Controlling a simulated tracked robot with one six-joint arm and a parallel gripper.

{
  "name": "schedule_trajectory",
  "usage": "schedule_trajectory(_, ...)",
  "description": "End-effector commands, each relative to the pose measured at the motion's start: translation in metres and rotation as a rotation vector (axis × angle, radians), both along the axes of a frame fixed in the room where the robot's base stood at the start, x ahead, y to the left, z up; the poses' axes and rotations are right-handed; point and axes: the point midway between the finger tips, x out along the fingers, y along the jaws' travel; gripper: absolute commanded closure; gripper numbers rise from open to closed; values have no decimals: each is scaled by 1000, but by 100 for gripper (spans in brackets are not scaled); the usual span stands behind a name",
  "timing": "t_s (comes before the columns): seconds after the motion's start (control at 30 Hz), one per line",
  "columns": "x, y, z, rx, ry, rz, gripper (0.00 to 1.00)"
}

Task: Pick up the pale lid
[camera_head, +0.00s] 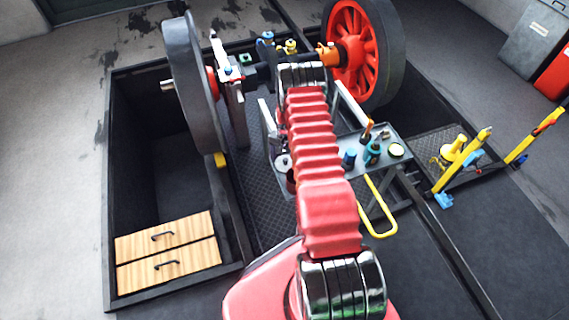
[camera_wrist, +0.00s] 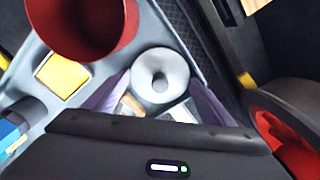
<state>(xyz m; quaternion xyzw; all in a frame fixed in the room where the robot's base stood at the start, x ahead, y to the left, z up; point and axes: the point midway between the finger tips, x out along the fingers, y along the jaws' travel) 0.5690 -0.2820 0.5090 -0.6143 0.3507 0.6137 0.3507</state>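The pale lid (camera_wrist: 174,65) is a round, light grey disc with a raised knob in its middle. It lies on a grey tray (camera_wrist: 148,20) near the tray's right edge in the wrist view. My gripper (camera_wrist: 160,84) is open, with one purple-grey finger on each side of the lid's near part. I cannot tell whether the fingers touch it. In the head view the lid seems to show as a small pale disc (camera_head: 283,161) left of my arm, and my arm hides the gripper.
A dark red pot (camera_wrist: 90,30) stands close left of the lid. A yellow block (camera_wrist: 62,76) sits in the tray further left. Small pale blocks (camera_wrist: 130,106) lie near the fingers. Bottles (camera_head: 373,152) stand on the tray's right part. A large wheel (camera_head: 192,85) rises at the left.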

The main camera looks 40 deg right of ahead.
Motion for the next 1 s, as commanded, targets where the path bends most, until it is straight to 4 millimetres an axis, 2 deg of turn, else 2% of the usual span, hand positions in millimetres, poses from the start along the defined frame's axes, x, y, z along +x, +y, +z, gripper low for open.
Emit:
schedule_trajectory(0.1, 0, 0, 0, 0, 0, 0, 44)
schedule_trajectory(0.47, 1, 0, 5, 0, -1, 0, 44)
schedule_trajectory(0.67, 1, -1, 25, -1, -2, -1, 44)
schedule_trajectory(1.0, 0, -1, 77, -1, -2, -1, 44)
